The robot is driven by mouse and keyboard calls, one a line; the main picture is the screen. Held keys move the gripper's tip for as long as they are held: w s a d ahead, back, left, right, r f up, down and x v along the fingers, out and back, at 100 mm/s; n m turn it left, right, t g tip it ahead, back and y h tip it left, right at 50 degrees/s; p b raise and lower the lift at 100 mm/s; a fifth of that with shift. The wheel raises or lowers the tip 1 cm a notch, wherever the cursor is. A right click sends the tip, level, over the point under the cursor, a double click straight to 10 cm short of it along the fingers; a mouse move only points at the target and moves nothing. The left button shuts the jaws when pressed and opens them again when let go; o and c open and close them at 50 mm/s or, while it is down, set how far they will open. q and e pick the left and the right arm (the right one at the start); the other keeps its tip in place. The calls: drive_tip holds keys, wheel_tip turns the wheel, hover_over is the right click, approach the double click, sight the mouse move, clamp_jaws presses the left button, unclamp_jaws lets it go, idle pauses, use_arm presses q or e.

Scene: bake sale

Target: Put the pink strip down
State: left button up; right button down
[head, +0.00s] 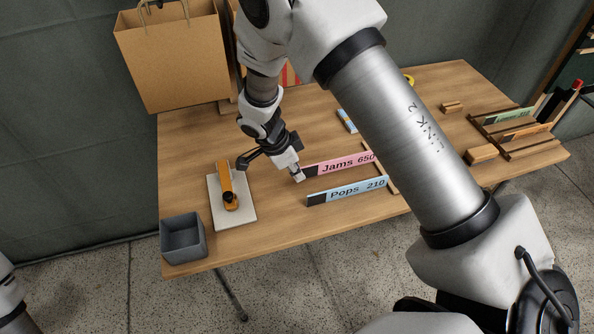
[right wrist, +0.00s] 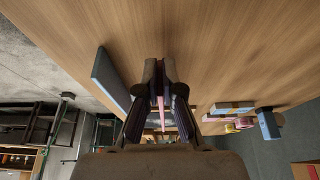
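The pink strip (head: 338,165) reads "Jams 650" and stands on its long edge at the middle of the table. My right gripper (head: 298,174) is at its left end. In the right wrist view, the fingers (right wrist: 164,88) are close together with the pink strip (right wrist: 166,118) between them. I cannot tell whether the strip's lower edge touches the table. The blue strip (head: 346,191), reading "Pops 210", stands in front of it, roughly parallel and apart; it also shows in the right wrist view (right wrist: 109,78). My left gripper is out of view.
A thin wooden rail (head: 391,181) lies at the strips' right ends. An orange tool (head: 226,178) rests on a pale board (head: 245,212) at left, near a grey bin (head: 168,243). A paper bag (head: 175,55) stands behind. A wooden rack (head: 530,151) holds other strips at right.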

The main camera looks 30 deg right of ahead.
drive_tip(key=shift+f, duration=1.1)
drive_tip(key=c, duration=1.3)
unclamp_jaws()
drive_tip(key=shift+r, duration=0.1)
drive_tip(key=v, duration=1.2)
drive_tip(key=shift+r, duration=0.1)
